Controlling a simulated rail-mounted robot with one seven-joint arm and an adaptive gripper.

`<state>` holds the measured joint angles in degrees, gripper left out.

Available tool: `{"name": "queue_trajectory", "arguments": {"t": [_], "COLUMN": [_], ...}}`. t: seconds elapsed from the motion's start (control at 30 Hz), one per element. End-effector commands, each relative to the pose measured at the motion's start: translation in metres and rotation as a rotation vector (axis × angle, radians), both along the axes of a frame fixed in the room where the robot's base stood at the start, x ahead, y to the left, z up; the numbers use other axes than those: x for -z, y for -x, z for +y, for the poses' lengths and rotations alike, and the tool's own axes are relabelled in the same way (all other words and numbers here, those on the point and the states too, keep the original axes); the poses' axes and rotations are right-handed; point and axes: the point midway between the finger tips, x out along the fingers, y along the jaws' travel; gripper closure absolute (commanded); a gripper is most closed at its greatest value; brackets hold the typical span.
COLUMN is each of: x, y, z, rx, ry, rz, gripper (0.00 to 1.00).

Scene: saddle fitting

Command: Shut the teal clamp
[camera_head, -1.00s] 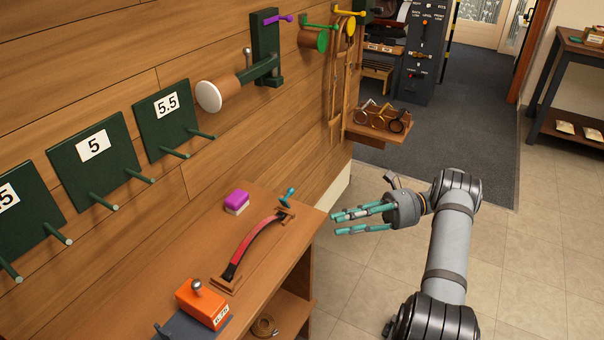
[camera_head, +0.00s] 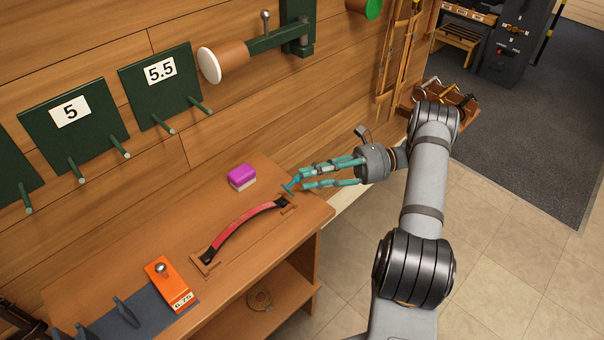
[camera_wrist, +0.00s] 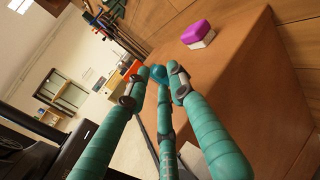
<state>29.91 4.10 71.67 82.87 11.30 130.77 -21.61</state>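The teal clamp (camera_head: 291,184) is a small blue-teal handle at the far right end of the red strap's wooden base on the bench. My gripper (camera_head: 304,176), with teal segmented fingers, is beside it, its fingertips spread and very close to the handle. In the wrist view, the clamp's rounded knob (camera_wrist: 158,73) shows just beyond and between the fingertips (camera_wrist: 161,78). I see no grip on it, and cannot tell whether a finger touches it. The clamp's lower part is hard to make out. A red strap (camera_head: 244,224) arches over the base.
A purple-and-white block (camera_head: 241,177) sits behind the clamp, near the wall; it also shows in the wrist view (camera_wrist: 198,34). An orange block (camera_head: 168,281) with a metal knob is at the bench's near left. Green pegged plates (camera_head: 75,123) and a horn-like arm (camera_head: 245,55) project from the wall.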

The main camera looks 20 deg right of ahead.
Motion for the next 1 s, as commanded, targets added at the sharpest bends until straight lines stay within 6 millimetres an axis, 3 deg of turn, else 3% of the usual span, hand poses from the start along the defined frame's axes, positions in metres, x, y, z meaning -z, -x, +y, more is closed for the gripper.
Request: {"name": "queue_trajectory", "arguments": {"t": [0.2,0.53,0.9,1.0], "x": [-0.001,0.000,0.000,0.000], "y": [0.000,0.000,0.000,0.000], "z": [0.022,0.026,0.025,0.025], "rx": [0.000,0.002,0.001,0.001], "ry": [0.000,0.000,0.000,0.000], "rz": [-0.001,-0.001,-0.001,-0.001], "gripper": [0.77,0.77,0.99,1.00]}}
